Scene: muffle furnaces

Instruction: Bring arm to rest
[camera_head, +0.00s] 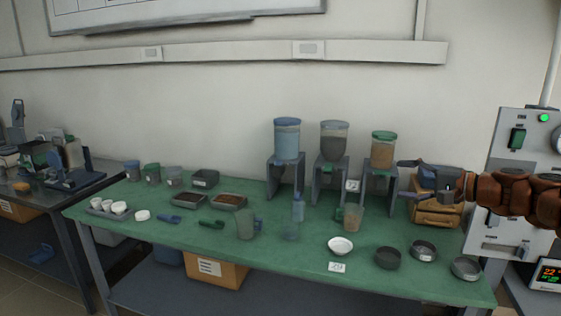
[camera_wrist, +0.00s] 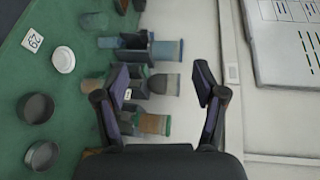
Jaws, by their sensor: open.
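My gripper (camera_head: 408,176) is at the right of the head view, raised above the right end of the green table (camera_head: 303,262). It points left, toward the dispensers, and its jaws are apart. In the wrist view my gripper (camera_wrist: 164,83) shows two dark fingers spread wide with nothing held between them. Behind the gap are the dispenser stands and the pale wall. My orange-brown arm reaches in from the right edge of the head view.
Three dispensers, with blue (camera_head: 287,140), grey (camera_head: 334,142) and green (camera_head: 383,150) lids, stand at the table's back. A white dish (camera_head: 340,246) and dark round pans (camera_head: 388,258) lie in front. A control panel (camera_head: 510,180) stands right, close to my arm.

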